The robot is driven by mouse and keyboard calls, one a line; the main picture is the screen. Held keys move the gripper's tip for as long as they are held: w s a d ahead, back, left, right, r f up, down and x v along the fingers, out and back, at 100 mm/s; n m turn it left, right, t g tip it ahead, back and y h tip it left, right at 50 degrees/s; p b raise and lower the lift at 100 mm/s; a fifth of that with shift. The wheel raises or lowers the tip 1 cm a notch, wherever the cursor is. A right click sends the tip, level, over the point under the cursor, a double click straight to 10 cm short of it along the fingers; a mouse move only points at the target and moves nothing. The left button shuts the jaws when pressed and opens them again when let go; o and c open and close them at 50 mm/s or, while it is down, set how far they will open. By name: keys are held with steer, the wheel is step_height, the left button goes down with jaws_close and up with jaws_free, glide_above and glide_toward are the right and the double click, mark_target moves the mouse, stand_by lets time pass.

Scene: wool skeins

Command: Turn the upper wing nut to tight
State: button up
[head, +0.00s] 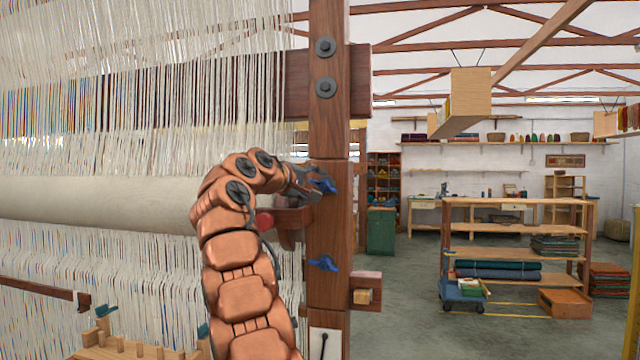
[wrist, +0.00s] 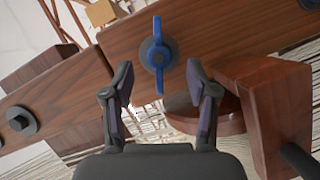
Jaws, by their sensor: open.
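The upper wing nut (head: 325,186) is blue and sits on the front of the dark wooden loom post (head: 328,225). In the wrist view it (wrist: 158,56) has a round dark washer behind it, and its wings run nearly up and down the picture. My gripper (head: 311,178) is at the post, close to this nut. In the wrist view my gripper (wrist: 157,84) is open and empty, its fingertips on either side of the nut's lower wing and apart from it. A second blue wing nut (head: 323,262) sits lower on the post.
A wooden block (wrist: 275,105) juts out close to the right finger in the wrist view. Pale warp threads (head: 120,110) and a cloth roll (head: 100,200) lie left of the post. A wooden shelf rack (head: 515,255) stands further off, with open floor before it.

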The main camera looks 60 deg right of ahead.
mark_target(324, 186)
steer(key=shift+d+f, duration=0.15)
steer(key=shift+d, duration=1.2)
steer(key=shift+s, duration=0.1)
steer(key=shift+c, duration=0.4)
steer(key=shift+p, duration=0.3)
jaws_close()
